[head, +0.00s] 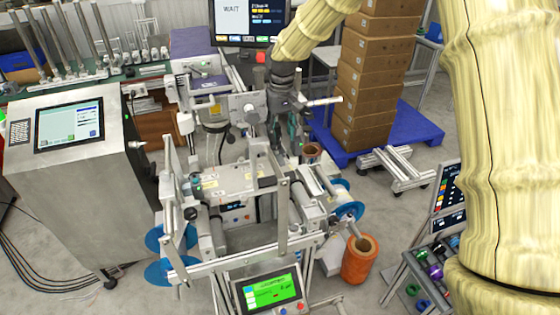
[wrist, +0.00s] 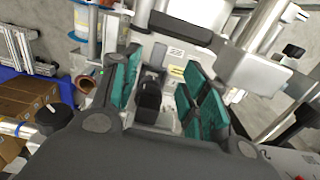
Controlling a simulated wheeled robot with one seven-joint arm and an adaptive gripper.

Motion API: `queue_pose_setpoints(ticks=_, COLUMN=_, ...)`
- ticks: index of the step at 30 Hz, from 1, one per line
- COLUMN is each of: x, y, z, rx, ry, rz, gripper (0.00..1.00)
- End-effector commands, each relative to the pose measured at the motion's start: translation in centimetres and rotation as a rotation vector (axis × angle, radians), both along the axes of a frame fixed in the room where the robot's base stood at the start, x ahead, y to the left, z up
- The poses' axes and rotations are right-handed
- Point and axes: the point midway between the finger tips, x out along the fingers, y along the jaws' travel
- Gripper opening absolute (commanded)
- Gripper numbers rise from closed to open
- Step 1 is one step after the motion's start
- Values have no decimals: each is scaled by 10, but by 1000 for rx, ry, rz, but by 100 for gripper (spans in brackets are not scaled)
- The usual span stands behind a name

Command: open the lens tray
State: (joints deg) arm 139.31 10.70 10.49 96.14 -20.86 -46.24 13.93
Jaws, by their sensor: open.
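My gripper (wrist: 160,98) is open in the wrist view, with a teal-padded finger on each side. A black knob or block (wrist: 148,96) shows between the fingers; I cannot tell whether they touch it. In the head view my gripper (head: 286,132) points down at the back of the white film machine (head: 240,182), partly hidden among its parts. A black bar handle (wrist: 180,29) lies beyond the fingertips in the wrist view. No part is clearly recognisable as the lens tray, so I cannot tell whether it is open or shut.
Stacked cardboard boxes (head: 375,75) stand on a blue pallet (head: 420,132) behind right. A grey console (head: 75,165) stands left. Blue reels (head: 347,200) and an orange roll (head: 360,262) flank the machine. A monitor (head: 238,18) is behind.

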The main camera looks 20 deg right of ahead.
Motion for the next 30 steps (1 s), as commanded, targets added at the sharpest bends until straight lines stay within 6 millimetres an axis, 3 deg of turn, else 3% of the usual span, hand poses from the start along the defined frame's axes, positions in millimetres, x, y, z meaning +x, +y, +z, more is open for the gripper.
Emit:
queue_pose_setpoints(ticks=5, x=0, y=0, z=-9, rx=-1, ry=2, rz=0, gripper=45)
queue_pose_setpoints(ticks=21, x=-1, y=0, z=-82, rx=0, ry=3, rz=1, gripper=45)
queue_pose_setpoints(ticks=30, x=0, y=0, z=-105, rx=-1, ry=0, rz=0, gripper=45)
